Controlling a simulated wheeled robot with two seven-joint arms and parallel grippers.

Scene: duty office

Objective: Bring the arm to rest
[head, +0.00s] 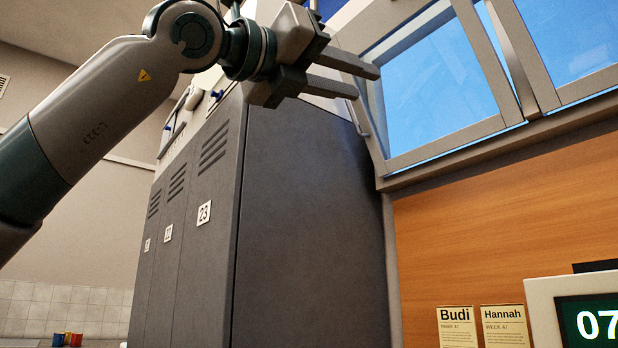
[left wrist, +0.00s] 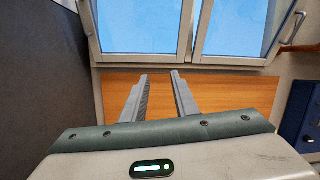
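My left arm comes in from the left in the head view and is raised high. My left gripper (head: 362,80) is in front of the upper part of the grey lockers, near the window. Its two fingers point right and stand apart, with nothing between them. In the left wrist view the gripper (left wrist: 160,82) also shows two separate, empty fingers pointing towards the wooden panel and window. My right gripper is in neither view.
Dark grey lockers (head: 310,230) stand behind the arm. A window (head: 440,85) with an open pane is at upper right, above a wooden panel (head: 500,220). Name cards (head: 456,327) and a digital display (head: 590,318) are at lower right. Small coloured items (head: 66,340) are at lower left.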

